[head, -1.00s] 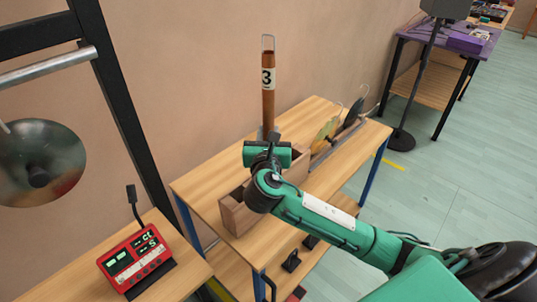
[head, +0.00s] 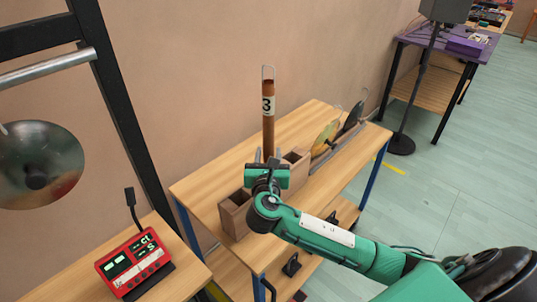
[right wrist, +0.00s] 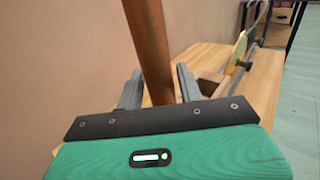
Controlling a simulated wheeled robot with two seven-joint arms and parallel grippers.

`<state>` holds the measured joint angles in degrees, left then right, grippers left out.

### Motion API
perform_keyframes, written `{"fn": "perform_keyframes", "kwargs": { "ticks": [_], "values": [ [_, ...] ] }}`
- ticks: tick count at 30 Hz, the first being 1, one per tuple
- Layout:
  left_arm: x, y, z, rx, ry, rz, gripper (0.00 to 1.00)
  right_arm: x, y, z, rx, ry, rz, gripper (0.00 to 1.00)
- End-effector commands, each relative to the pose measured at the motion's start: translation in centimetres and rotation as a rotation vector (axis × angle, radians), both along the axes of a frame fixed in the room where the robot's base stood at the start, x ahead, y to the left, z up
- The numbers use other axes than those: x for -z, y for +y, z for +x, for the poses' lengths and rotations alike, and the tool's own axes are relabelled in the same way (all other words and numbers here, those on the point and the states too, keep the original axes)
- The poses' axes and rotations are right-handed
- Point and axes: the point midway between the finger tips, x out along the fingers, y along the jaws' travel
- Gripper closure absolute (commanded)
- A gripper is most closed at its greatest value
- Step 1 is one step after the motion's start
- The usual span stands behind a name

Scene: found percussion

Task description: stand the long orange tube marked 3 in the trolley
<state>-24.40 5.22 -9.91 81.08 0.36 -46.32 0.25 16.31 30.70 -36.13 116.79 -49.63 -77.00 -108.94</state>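The long orange-brown tube marked 3 (head: 268,128) stands upright at the wooden box on the trolley in the head view. A clear loop tops it. Its lower end is hidden behind my gripper, so I cannot tell which compartment it is in. My right gripper (head: 268,157) is open, with one finger either side of the tube. In the right wrist view, the tube (right wrist: 152,55) leans slightly in the picture between the spread fingers (right wrist: 158,88), with gaps beside it. The trolley (head: 200,188) has a wooden top and blue legs. My left gripper is out of view.
The wooden box (head: 236,218) has open compartments. Yellow and dark discs (head: 326,137) stand in a rack to its right. A red device with a microphone (head: 135,263) sits on a table at front left. A gong (head: 38,165) hangs at left. The wall is close behind.

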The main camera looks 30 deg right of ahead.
Motion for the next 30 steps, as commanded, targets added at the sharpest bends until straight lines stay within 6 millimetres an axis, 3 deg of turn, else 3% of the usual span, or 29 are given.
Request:
{"fn": "perform_keyframes", "kwargs": {
  "ticks": [13, 30],
  "values": [
    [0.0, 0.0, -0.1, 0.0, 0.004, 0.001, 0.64, -0.2, 0.3, -0.4, 0.0, 0.0, 0.001, 0.53],
    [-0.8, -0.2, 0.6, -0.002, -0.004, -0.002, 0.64, -0.2, 5.6, -9.5, -0.002, 0.002, 0.003, 0.53]
  ]
}}
